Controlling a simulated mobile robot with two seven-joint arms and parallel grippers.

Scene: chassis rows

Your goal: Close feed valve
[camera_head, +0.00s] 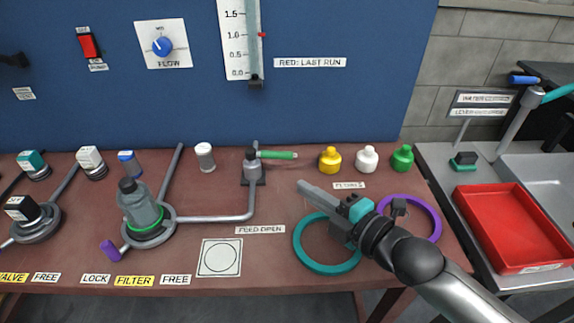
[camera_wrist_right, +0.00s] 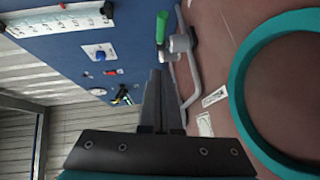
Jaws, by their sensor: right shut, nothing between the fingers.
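The feed valve (camera_head: 252,170) is a grey body on a dark base, set in a grey pipe on the brown bench. Its green handle (camera_head: 277,155) points right, across the pipe that runs front to back. A "FEED OPEN" label (camera_head: 260,229) lies in front of it. My right gripper (camera_head: 303,187) is shut and empty, to the right and in front of the handle, not touching it. In the right wrist view the shut fingers (camera_wrist_right: 161,82) are below the green handle (camera_wrist_right: 161,28) and the valve body (camera_wrist_right: 180,43). My left gripper is not in view.
A teal ring (camera_head: 300,252) and a purple ring (camera_head: 434,222) lie around and below my right arm. Yellow, white and green fixtures (camera_head: 402,158) stand behind it. A filter vessel (camera_head: 140,205) stands left. A red tray (camera_head: 505,225) is at the right.

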